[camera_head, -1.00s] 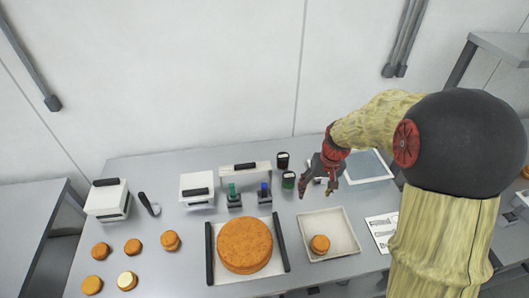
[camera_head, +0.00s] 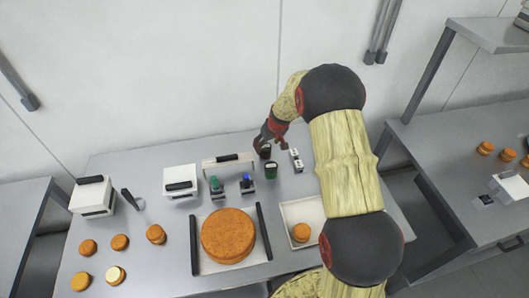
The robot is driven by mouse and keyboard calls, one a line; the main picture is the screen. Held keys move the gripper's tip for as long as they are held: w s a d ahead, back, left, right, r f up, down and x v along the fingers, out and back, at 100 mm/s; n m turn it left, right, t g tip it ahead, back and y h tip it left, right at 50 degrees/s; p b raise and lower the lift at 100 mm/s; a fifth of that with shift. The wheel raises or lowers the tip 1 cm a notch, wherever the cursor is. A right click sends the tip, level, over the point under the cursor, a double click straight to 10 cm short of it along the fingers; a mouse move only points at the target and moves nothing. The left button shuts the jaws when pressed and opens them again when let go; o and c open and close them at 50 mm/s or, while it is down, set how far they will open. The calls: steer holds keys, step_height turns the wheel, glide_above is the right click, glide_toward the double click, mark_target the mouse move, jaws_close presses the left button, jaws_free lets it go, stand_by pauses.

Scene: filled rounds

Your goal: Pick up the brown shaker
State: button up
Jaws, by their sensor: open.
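The brown shaker (camera_head: 265,153), small and dark, stands upright at the back of the table, behind a green shaker (camera_head: 271,170). My gripper (camera_head: 262,143) is open and right at the top of the brown shaker, partly covering it. I cannot tell whether the fingers are around it or just above or behind it. My arm comes in from the right, over the table's right part.
A white tray with a small orange cake (camera_head: 301,232) lies at front right. A white block with dark marks (camera_head: 296,159) stands right of the shakers. A large round cake (camera_head: 228,236) sits in front.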

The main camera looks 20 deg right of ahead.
mark_target(265, 146)
steer(key=shift+x, duration=2.3)
steer(key=shift+c, duration=0.3)
steer(key=c, duration=1.1)
steer(key=shift+c, duration=0.7)
